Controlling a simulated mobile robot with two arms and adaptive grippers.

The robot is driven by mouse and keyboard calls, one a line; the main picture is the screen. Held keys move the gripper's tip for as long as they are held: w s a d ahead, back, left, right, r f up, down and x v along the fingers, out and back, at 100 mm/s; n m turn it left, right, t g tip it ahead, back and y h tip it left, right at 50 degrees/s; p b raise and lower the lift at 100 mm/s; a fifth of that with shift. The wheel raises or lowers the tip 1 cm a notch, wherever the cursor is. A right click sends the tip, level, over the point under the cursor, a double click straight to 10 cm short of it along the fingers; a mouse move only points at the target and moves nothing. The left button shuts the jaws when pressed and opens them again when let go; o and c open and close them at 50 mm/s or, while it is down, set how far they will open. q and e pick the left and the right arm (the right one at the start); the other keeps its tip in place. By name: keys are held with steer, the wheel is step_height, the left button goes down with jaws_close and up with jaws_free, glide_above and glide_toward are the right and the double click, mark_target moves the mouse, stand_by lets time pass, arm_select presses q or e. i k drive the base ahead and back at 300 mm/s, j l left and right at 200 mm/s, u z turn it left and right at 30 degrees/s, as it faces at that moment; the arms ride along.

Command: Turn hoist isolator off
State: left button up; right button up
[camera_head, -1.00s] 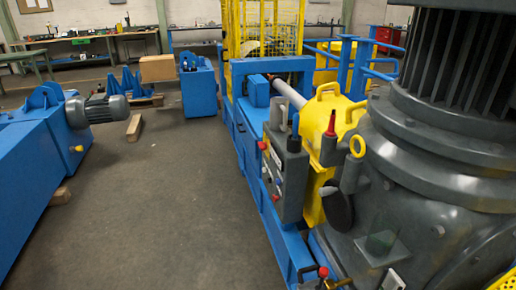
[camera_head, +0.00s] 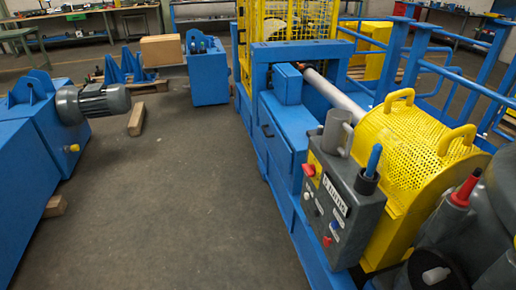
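A grey control box (camera_head: 340,207) is mounted on the side of the blue machine frame, right of the middle. On its face are a red knob on a yellow plate (camera_head: 309,170) at the upper left, a pale label plate (camera_head: 334,196), several small buttons and a red button (camera_head: 327,241) low down. The labels are too small to read, so I cannot tell for sure which control is the hoist isolator. A grey cylinder (camera_head: 336,132) and a blue-tipped post (camera_head: 373,160) stand on top of the box.
A perforated yellow guard (camera_head: 415,150) with handles stands behind the box, beside a grey shaft (camera_head: 335,93). The floor (camera_head: 175,190) left of the frame is open. A blue machine with a motor (camera_head: 93,101) stands left.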

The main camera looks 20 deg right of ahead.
mark_target(311, 171)
steer(key=i+z, duration=0.1)
steer(key=i, duration=0.5)
steer(key=i+j+z, duration=0.1)
steer(key=i, duration=0.5)
steer(key=i+j+z, duration=0.1)
steer(key=i, duration=0.45)
steer(key=j, duration=0.1)
